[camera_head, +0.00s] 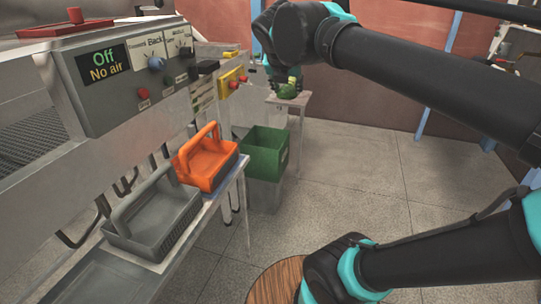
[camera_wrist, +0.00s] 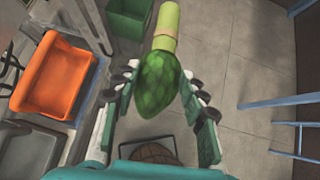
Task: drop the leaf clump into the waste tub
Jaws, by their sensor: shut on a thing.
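The leaf clump (camera_wrist: 160,82) is a dark green, leafy bulb with a pale green stalk; in the head view (camera_head: 287,91) it is small, at the end of my arm. My gripper (camera_wrist: 162,70) is shut on it, with one finger on each side, and holds it in the air. It also shows in the head view (camera_head: 285,82), partly hidden by my own wrist. A green open tub (camera_head: 267,150), likely the waste tub, stands past the orange caddy. The clump appears above and slightly right of it in the head view. The tub also shows in the wrist view (camera_wrist: 127,20), left of the clump.
An orange handled caddy (camera_head: 207,160) and a grey handled caddy (camera_head: 157,215) sit on the bench at left. A control panel (camera_head: 130,75) reads "Off No air". A small table (camera_head: 290,102) stands behind the tub.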

